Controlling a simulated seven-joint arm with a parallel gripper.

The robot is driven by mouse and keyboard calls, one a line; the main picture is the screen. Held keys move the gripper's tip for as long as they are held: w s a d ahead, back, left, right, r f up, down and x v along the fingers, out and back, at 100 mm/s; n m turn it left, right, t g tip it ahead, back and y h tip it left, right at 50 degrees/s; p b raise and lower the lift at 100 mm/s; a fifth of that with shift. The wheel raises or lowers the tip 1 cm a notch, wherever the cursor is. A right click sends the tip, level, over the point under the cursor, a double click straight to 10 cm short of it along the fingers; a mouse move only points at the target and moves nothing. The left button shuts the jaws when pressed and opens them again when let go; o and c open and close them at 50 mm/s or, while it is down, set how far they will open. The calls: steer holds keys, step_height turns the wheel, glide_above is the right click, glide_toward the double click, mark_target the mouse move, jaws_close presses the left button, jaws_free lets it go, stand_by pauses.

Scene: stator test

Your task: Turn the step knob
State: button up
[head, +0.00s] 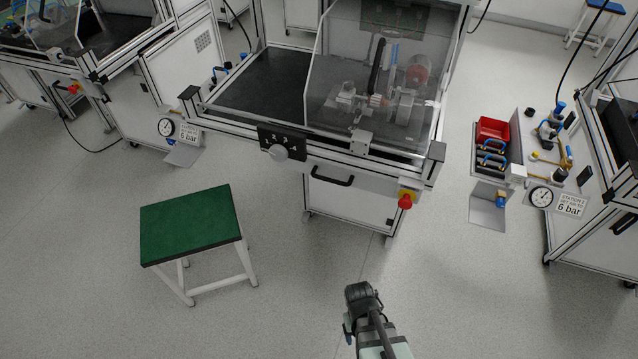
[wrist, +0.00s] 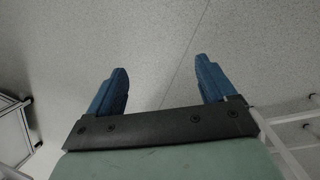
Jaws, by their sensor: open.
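The step knob (head: 279,152) is a pale grey round knob on a black panel (head: 298,139) with white marks, on the front rail of the middle test station. My gripper shows in the wrist view (wrist: 163,88) with two blue fingers spread wide and nothing between them; only floor shows beyond. In the head view my arm is at the bottom centre, well in front of the station, to the right of and apart from the knob. The fingertips are hard to make out there. The knob is not in the wrist view.
A green-topped stool (head: 190,223) stands on the floor left of my arm, below the knob. A clear guard covers the motor. Floor between is free.

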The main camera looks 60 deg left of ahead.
steer(key=s+a+r+n+t+y, duration=0.1)
steer(key=s+a+r+n+t, duration=0.15)
steer(key=s+a+r, duration=0.35)
steer(key=s+a+r+n+t+y, duration=0.1)
steer(key=s+a+n+t+y, duration=0.2)
steer(key=a, duration=0.5)
steer(key=n+t+y, duration=0.7)
steer(key=n+y, duration=0.4)
steer(key=n, duration=0.8)
glide_toward(277, 156)
steer(key=w+d+v, duration=0.1)
steer(key=v, duration=0.3)
steer(key=w+a+n, duration=0.1)
steer(key=w+a, duration=0.4)
steer(key=a, duration=0.1)
steer(key=w+a+n, duration=0.1)
steer(key=w+a, duration=0.2)
steer(key=a, duration=0.1)
steer(key=shift+w+f+n+y, duration=0.2)
steer(key=shift+w+n+y, duration=0.1)
steer(key=shift+n+y, duration=0.1)
steer(key=shift+c, duration=0.2)
steer(key=c, duration=1)
